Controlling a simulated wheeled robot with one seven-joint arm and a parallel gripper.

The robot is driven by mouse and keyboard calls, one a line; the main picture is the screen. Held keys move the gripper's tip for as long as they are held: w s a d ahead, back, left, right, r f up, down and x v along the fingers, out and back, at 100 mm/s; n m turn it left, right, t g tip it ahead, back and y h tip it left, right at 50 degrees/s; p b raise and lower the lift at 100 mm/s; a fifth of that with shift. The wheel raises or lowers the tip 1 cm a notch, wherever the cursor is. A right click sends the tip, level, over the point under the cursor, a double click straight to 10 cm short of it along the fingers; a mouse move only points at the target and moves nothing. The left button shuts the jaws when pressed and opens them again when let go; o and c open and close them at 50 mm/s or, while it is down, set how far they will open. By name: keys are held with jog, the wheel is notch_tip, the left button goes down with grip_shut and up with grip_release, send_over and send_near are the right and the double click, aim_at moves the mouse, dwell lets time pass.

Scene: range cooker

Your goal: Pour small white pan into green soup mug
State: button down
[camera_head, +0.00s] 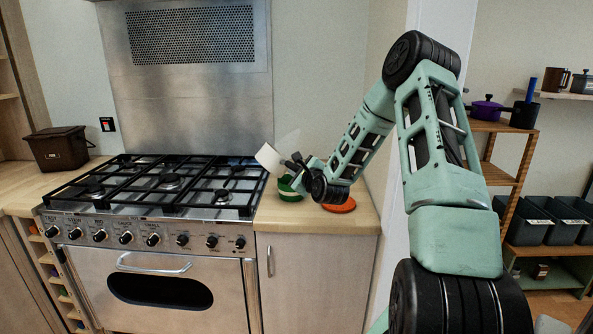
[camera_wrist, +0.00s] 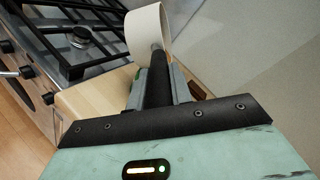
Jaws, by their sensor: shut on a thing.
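The small white pan (camera_head: 268,158) is tilted in the air just above the counter, right of the cooker. It also shows in the wrist view (camera_wrist: 146,30), its side turned to the camera and its inside hidden. My gripper (camera_head: 296,165) is shut on the pan's dark handle (camera_wrist: 158,75). The green soup mug (camera_head: 290,190) stands on the wooden counter, below and slightly right of the pan. My gripper partly covers the mug, and its opening is hard to see. I cannot tell whether anything flows from the pan.
An orange-red round item (camera_head: 340,206) lies on the counter (camera_head: 320,222) right of the mug. The range cooker (camera_head: 165,185) with black grates is to the left. A brown bin (camera_head: 58,148) stands at the far left. A wall is close behind the counter.

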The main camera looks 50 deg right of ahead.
jog(key=shift+s+d+m, duration=0.2)
jog(key=shift+d+m, duration=0.2)
jog(key=shift+m, duration=0.4)
dwell(0.9)
jog(key=shift+d+f+m, duration=0.15)
jog(key=shift+m, duration=0.25)
jog(key=shift+s+d+f+m, duration=0.1)
jog(key=shift+s+d+m, duration=0.05)
jog(key=shift+m, duration=0.15)
dwell(0.8)
jog(key=shift+s+d+f+m+t, duration=0.1)
jog(key=shift+d+f+m+t, duration=0.05)
jog(key=shift+m+t, duration=0.2)
jog(key=shift+s+d+f+m, duration=0.1)
jog(key=shift+d+f+m, duration=0.1)
jog(key=shift+m, duration=0.15)
dwell(0.8)
jog(key=shift+d+f+m, duration=0.1)
jog(key=shift+d+m, duration=0.05)
jog(key=shift+m, duration=0.15)
jog(key=shift+s+d+f+m, duration=0.15)
jog(key=shift+d+f+m, duration=0.1)
jog(key=shift+m, duration=0.15)
dwell(0.9)
jog(key=shift+s+f+m, duration=0.1)
jog(key=shift+f+m, duration=0.05)
jog(key=shift+m, duration=0.15)
